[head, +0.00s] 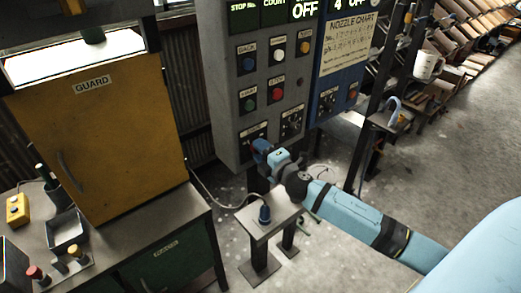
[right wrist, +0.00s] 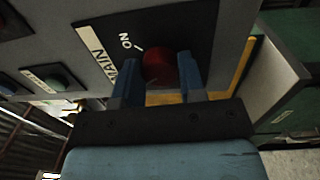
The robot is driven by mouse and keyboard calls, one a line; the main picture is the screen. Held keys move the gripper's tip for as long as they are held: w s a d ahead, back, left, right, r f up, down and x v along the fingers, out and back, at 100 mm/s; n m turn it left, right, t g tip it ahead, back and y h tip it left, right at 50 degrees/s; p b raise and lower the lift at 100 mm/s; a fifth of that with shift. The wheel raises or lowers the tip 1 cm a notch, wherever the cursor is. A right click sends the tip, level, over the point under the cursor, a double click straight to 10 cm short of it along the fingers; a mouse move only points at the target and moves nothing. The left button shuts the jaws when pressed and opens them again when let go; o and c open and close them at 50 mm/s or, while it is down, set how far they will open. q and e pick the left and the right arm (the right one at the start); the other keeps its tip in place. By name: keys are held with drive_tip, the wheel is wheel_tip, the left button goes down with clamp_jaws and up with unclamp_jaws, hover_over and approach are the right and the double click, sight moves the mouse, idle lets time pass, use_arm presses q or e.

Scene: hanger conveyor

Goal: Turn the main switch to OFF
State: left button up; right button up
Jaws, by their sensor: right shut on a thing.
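The main switch is a red knob (right wrist: 160,66) on a black plate marked MAIN (right wrist: 97,52), with ON and a white line beside it in the right wrist view. My right gripper (right wrist: 158,80) has its two blue fingers on either side of the knob, shut on it. The side of the knob away from ON is partly hidden. In the head view my right gripper (head: 262,148) reaches the lower left of the grey control panel (head: 222,105) and hides the knob. My left gripper is not in view.
Above the switch are several coloured buttons, such as a red one (head: 277,94), and a rotary knob (head: 291,122). A blue nozzle panel (head: 325,95) adjoins at right. A small stand (head: 262,228) is below my right gripper. A yellow guard box (head: 105,140) stands left.

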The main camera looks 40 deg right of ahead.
drive_tip(key=shift+n, duration=1.1)
drive_tip(key=o, duration=0.9)
drive_tip(key=shift+o, duration=0.2)
drive_tip(key=s+d+b, duration=0.1)
drive_tip(key=s+b, duration=0.1)
drive_tip(key=s, duration=1.1)
drive_tip(key=shift+s+f+b, duration=0.3)
drive_tip(key=shift+s+f, duration=0.05)
